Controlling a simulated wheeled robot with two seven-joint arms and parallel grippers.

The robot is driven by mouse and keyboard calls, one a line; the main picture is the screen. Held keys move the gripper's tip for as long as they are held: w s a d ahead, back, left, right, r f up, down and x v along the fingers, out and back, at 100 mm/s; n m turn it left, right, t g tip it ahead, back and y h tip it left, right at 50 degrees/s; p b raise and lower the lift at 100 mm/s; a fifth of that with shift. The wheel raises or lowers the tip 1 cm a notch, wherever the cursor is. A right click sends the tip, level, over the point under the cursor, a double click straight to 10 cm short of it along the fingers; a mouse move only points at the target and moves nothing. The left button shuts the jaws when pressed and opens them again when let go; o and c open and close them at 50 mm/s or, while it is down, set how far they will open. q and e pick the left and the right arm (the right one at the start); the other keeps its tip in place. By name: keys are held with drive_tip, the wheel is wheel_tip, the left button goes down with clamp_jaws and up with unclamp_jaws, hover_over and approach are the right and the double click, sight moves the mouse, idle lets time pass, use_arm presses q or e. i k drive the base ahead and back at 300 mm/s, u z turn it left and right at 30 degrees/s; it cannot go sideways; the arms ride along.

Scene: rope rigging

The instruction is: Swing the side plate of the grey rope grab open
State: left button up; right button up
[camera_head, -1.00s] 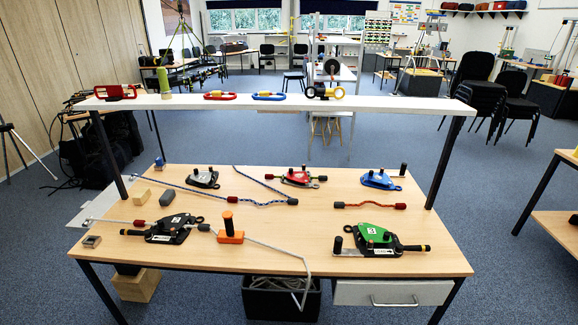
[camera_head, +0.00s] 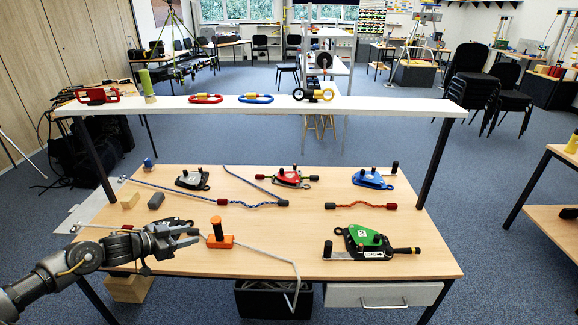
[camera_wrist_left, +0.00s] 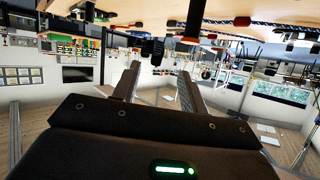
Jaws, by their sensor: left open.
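The grey rope grab (camera_head: 192,179) lies at the back left of the table, with a black knob on top and its plate lying over the body. I cannot tell from here whether the side plate is swung at all. My left gripper (camera_head: 196,236) is open and empty over the front left of the table, well in front of the grey grab and apart from it. In the left wrist view its two fingers (camera_wrist_left: 157,75) stand apart with nothing between them. My right gripper is not in view.
My left gripper partly hides a black rope grab (camera_head: 176,221). Red (camera_head: 290,178), blue (camera_head: 370,179) and green (camera_head: 365,240) grabs lie further right. A white shelf (camera_head: 250,105) spans above the table's back.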

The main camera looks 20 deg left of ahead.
sight(289, 176)
drive_tip(key=u, duration=0.05)
drive_tip(key=i, duration=1.8)
